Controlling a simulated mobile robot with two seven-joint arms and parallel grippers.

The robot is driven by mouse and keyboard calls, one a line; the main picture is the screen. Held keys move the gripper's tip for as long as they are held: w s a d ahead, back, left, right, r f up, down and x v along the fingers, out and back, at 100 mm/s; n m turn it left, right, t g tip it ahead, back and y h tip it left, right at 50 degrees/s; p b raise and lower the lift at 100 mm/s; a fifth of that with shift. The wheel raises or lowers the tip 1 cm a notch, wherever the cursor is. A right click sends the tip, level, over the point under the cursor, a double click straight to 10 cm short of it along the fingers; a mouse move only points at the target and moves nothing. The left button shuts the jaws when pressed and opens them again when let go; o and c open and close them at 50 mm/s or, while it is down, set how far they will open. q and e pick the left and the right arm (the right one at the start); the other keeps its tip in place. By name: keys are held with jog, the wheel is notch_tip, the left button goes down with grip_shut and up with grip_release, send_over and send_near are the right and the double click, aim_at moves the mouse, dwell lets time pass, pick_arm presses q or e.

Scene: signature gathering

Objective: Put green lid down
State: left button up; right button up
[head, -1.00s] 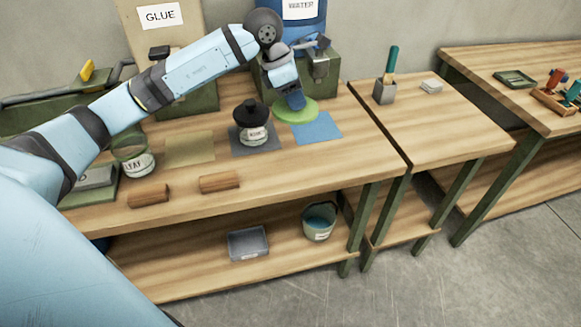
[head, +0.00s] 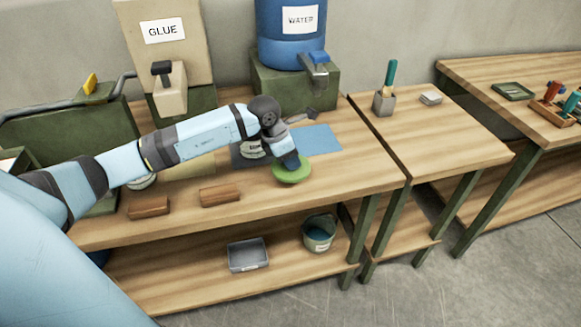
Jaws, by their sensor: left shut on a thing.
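The green lid (head: 292,172) is a round, light green disc near the front of the wooden workbench, in front of the blue mat. My left gripper (head: 291,161) is shut on the lid from above. I cannot tell whether the lid touches the bench top. A jar (head: 253,149) with a label stands on a dark mat to the left, mostly hidden behind my left arm. My right gripper is not in view.
The blue mat (head: 318,138) is bare behind the lid. Wooden blocks (head: 220,195) lie along the front left. A glue dispenser (head: 163,55) and a blue water barrel (head: 290,38) stand at the back. Bench to the lid's right is clear.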

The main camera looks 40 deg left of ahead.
pick_arm(q)
jog(key=shift+f, duration=2.05)
jog(key=shift+f, duration=0.2)
jog(key=o, duration=0.9)
jog(key=shift+r, duration=0.1)
